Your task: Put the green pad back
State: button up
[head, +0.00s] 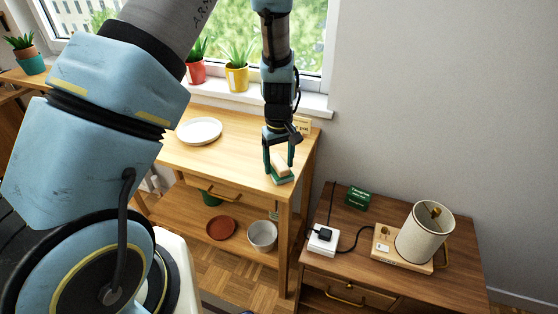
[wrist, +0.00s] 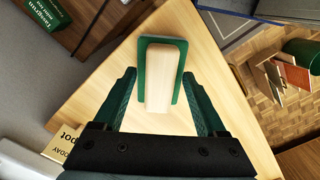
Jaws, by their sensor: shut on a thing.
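The green pad (head: 284,180) is a flat rounded plate with a pale wooden block on top. It is at the right front corner of the light wooden table (head: 172,149). My gripper (head: 279,171) points down from above and is shut on the pad. In the wrist view the pad (wrist: 163,41) lies between the two green fingers of my gripper (wrist: 159,74), with its wooden block (wrist: 160,85) along the middle. I cannot tell whether the pad's underside touches the tabletop.
A white plate (head: 199,131) sits on the tabletop, and a small sign (head: 301,125) stands at its back right. A lower brown cabinet (head: 463,268) to the right carries a green box (head: 358,198), a lamp (head: 422,233) and a white socket box (head: 323,240). The middle of the tabletop is clear.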

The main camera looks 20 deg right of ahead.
aim_at(279, 162)
jog(key=o, duration=1.1)
jog(key=shift+o, duration=0.2)
notch_tip(279, 162, up, 12)
jog(key=b, duration=0.3)
jog(key=s+a+r, duration=0.2)
jog(key=a, duration=1.3)
jog(key=s+a+r+m+t, duration=0.1)
jog(key=s+a, duration=0.1)
jog(key=a, duration=1.3)
jog(key=shift+r+m+t, duration=0.3)
jog(key=shift+r, duration=0.1)
jog(key=shift+a, duration=0.1)
